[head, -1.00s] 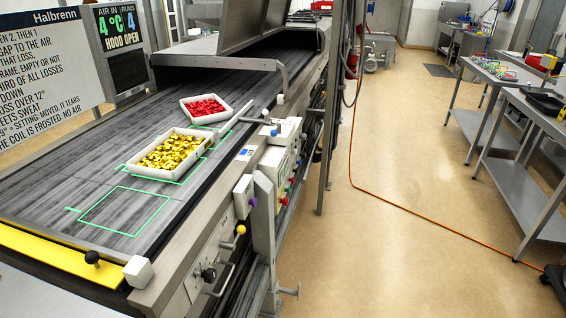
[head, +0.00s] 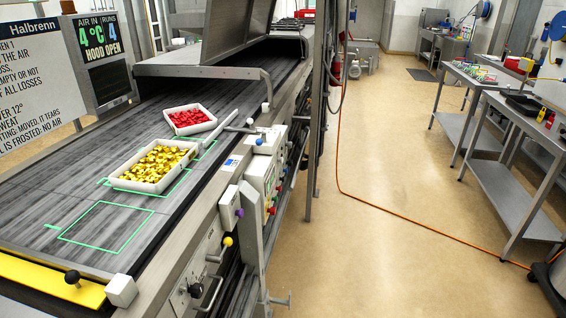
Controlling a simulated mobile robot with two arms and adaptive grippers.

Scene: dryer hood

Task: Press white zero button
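A pale control box (head: 262,172) is fixed on the near side of the dryer, with a row of small coloured buttons (head: 270,200) along its right face. The buttons are too small for me to tell which one is a white zero button. A small white box (head: 230,209) with a purple knob (head: 239,212) sits lower on the same side. The display (head: 102,44) reads "AIR IN 4°C", "RUNS 4" and "HOOD OPEN". Neither of my grippers is in view.
The raised hood (head: 235,28) stands over the grey belt (head: 60,185). White trays of red pieces (head: 190,118) and gold pieces (head: 152,165) lie on it. An orange hose (head: 400,226) crosses the floor.

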